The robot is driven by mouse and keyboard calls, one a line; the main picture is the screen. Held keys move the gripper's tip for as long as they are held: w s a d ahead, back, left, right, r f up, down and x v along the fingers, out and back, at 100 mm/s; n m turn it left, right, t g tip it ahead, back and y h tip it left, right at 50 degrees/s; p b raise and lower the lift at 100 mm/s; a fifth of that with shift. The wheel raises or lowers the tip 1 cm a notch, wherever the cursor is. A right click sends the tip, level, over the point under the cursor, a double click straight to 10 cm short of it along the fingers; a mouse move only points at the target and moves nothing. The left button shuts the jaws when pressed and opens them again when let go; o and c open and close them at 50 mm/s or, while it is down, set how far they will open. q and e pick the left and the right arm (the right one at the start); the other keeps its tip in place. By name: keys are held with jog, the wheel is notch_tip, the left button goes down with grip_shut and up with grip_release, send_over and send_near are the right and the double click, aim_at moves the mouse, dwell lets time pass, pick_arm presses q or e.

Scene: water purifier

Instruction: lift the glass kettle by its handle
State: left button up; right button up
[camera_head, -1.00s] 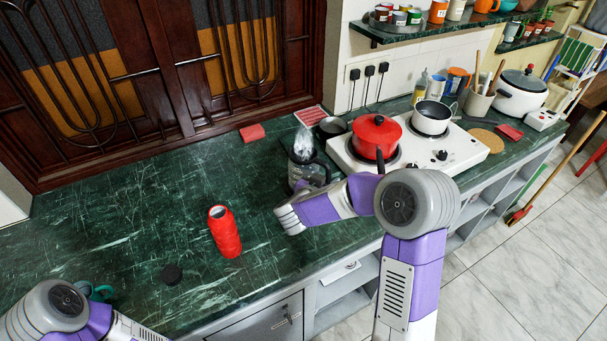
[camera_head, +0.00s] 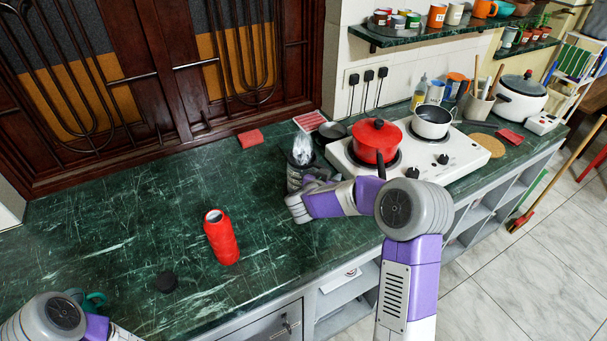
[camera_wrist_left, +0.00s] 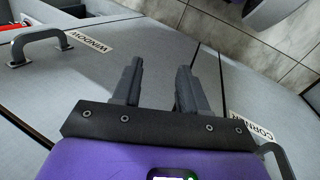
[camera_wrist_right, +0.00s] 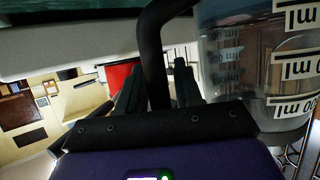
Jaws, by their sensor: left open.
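The glass kettle (camera_head: 301,152) stands on the green counter, left of the stove. My right gripper (camera_head: 318,176) is close in front of it and hides part of its lower body and handle. In the right wrist view the kettle's clear body (camera_wrist_right: 255,60) with ml markings fills the right side. Its black handle (camera_wrist_right: 152,50) runs down between the fingers of my right gripper (camera_wrist_right: 158,78), which stand apart with a gap beside the handle. My left gripper (camera_wrist_left: 160,75) is open and empty, in front of the grey cabinet doors below the counter.
A red pot (camera_head: 376,139) and a white saucepan (camera_head: 432,119) sit on the white stove (camera_head: 466,150) right of the kettle. The counter's left and middle are mostly clear.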

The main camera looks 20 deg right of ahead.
grip_shut()
jog(key=shift+r, duration=0.15)
notch_tip(320, 180, up, 10)
jog(key=p, duration=0.4)
dwell(0.4)
jog(key=shift+r+p, duration=1.45)
jog(key=shift+p, duration=0.75)
